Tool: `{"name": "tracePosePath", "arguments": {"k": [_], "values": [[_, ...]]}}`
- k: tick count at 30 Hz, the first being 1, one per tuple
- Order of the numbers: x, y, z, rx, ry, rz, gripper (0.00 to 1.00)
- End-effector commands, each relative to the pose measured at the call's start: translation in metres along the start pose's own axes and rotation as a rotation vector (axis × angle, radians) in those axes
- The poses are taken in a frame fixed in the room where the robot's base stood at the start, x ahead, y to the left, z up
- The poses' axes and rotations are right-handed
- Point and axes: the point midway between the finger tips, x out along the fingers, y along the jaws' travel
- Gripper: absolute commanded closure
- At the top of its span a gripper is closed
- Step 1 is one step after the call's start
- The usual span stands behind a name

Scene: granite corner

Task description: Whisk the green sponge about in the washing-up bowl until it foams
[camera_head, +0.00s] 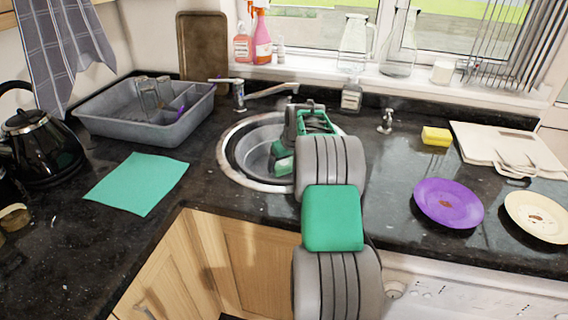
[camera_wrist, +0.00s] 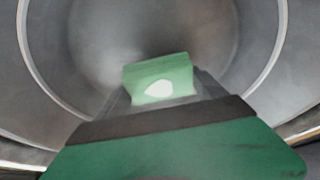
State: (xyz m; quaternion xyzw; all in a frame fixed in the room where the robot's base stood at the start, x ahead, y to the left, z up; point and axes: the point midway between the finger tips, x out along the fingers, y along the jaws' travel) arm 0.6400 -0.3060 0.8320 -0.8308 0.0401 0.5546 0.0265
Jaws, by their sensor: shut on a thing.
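A round grey metal bowl (camera_head: 246,160) is set into the dark counter as a sink. I see no separate washing-up bowl. Its curved wall and rim also show in the wrist view (camera_wrist: 278,50). My gripper (camera_wrist: 160,98) points down into it and is shut on the green sponge (camera_wrist: 150,72). The sponge is pale green with a white patch on its near face; I cannot tell whether that is foam. In the head view my arm partly hides the bowl, and the sponge (camera_head: 284,166) shows low inside it. No water or spread of foam is clear.
A tap (camera_head: 262,92) stands behind the bowl. A grey dish rack (camera_head: 140,125) and green cloth (camera_head: 138,182) lie left. A soap bottle (camera_head: 351,97), yellow sponge (camera_head: 436,136), purple plate (camera_head: 448,203) and cream plate (camera_head: 540,214) are right.

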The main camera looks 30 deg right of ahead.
Motion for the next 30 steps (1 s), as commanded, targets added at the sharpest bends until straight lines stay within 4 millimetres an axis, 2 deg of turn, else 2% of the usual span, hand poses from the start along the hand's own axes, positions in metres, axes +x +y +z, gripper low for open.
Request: {"name": "tracePosePath", "arguments": {"k": [8, 18, 22, 30], "values": [[0.001, -0.004, -0.001, -0.001, -0.001, -0.001, 0.53], [0.005, -0.033, -0.011, -0.001, -0.001, 0.0, 0.53], [0.003, -0.024, -0.008, 0.003, -0.001, 0.001, 0.53], [-0.002, 0.012, 0.004, 0.004, -0.001, 0.001, 0.53]]}}
